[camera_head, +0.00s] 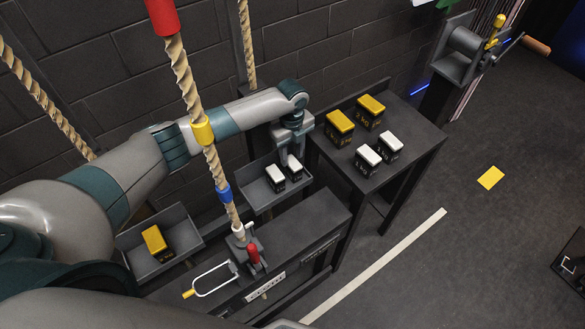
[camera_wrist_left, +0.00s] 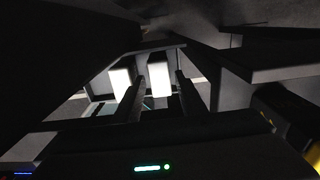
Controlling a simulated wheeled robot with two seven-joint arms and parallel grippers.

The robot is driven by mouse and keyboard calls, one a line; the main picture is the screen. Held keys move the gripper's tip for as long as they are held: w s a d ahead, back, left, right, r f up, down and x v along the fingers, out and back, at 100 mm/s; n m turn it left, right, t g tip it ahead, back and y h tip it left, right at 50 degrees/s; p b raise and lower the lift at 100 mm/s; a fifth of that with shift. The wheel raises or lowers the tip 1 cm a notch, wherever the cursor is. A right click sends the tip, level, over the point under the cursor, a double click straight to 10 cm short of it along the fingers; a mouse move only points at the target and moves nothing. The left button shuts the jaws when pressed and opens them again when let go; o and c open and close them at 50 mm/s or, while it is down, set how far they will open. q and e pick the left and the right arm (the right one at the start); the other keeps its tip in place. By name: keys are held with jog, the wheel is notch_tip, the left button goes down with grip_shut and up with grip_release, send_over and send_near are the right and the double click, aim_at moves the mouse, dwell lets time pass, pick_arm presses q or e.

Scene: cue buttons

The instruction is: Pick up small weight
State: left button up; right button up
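Two small weights with white tops sit in the right-hand grey tray: the left one (camera_head: 274,174) and the right one (camera_head: 295,169). My left gripper (camera_head: 288,153) is directly above this tray, pointing down close to the right one. In the left wrist view the fingers (camera_wrist_left: 160,98) are apart. One white top (camera_wrist_left: 157,72) shows between them, with gaps on both sides. The other white top (camera_wrist_left: 120,83) is left of the fingers. Two more white-topped weights (camera_head: 367,158) (camera_head: 390,147) stand on the dark table. My right gripper is not in view.
Yellow-topped weights (camera_head: 339,124) (camera_head: 371,108) stand on the dark table (camera_head: 400,180); another (camera_head: 157,242) sits in the left tray (camera_head: 190,243). A rope (camera_head: 187,85) with coloured bands hangs in front of my left arm. Tray walls (camera_head: 262,207) surround the two weights.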

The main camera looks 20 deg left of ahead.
aim_at(293, 161)
pick_arm(q)
jog(key=f, duration=0.2)
jog(key=f+p, duration=0.1)
jog(key=shift+s+d, duration=0.2)
jog(key=shift+s, duration=0.05)
jog(key=shift+f, duration=0.75)
grip_shut()
jog(key=shift+w+r, duration=0.1)
jog(key=shift+w, duration=0.05)
